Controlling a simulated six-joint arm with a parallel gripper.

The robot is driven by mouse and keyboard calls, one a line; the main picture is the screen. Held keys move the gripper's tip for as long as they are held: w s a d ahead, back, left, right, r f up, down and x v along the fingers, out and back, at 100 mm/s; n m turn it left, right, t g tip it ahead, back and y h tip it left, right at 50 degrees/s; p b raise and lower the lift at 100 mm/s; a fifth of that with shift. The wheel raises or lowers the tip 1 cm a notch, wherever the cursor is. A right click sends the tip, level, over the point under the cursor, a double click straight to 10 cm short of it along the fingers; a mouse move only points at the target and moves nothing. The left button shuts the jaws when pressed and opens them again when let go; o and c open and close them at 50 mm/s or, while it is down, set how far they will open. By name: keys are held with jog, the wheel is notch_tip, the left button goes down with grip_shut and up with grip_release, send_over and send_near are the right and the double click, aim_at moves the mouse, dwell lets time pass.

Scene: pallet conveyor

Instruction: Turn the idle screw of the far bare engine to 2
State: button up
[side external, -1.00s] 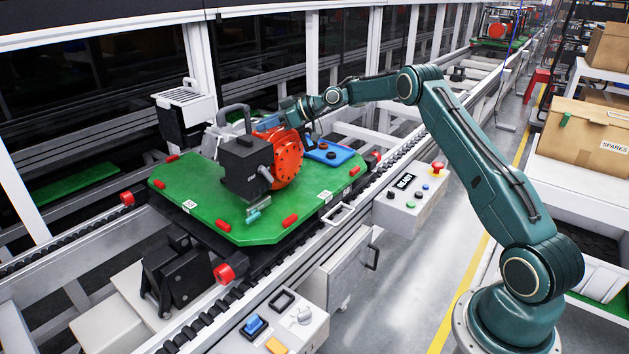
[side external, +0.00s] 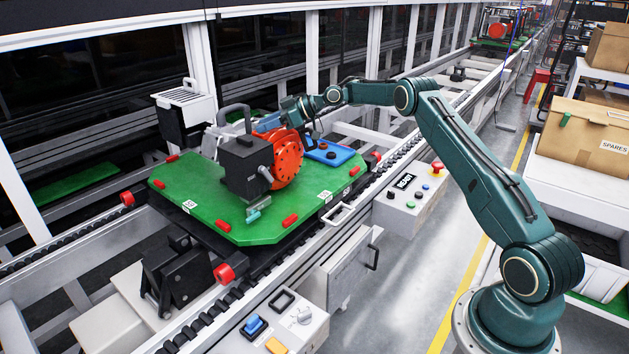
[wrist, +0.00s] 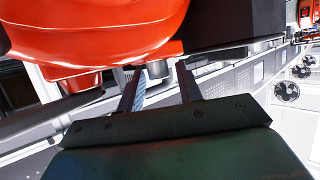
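An engine with a red-orange round housing (side external: 288,158) and a black block (side external: 246,166) stands on the green pallet (side external: 215,218). Its red body also fills the top of the wrist view (wrist: 95,30). My gripper (side external: 306,132) is at the far side of the red housing, close to it; the housing partly hides it. In the wrist view my gripper's two dark fingers (wrist: 158,74) are apart, just below the red body. A small grey cylindrical part shows near their tips; I cannot tell whether they touch it. I cannot make out the idle screw or its scale.
A blue tray (side external: 333,153) with dark round parts lies on the pallet beside the engine. A control box (side external: 408,197) with a red button is on the near rail. Another red engine (side external: 497,30) is far down the line.

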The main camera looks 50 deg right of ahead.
jog(key=shift+o, duration=0.4)
jog(key=shift+r, duration=0.1)
jog(key=shift+s+d+r, duration=0.2)
jog(key=shift+s+d, duration=0.15)
jog(key=shift+s, duration=0.05)
jog(key=v, duration=1.2)
jog(key=shift+s, duration=0.3)
jog(key=shift+d, duration=0.1)
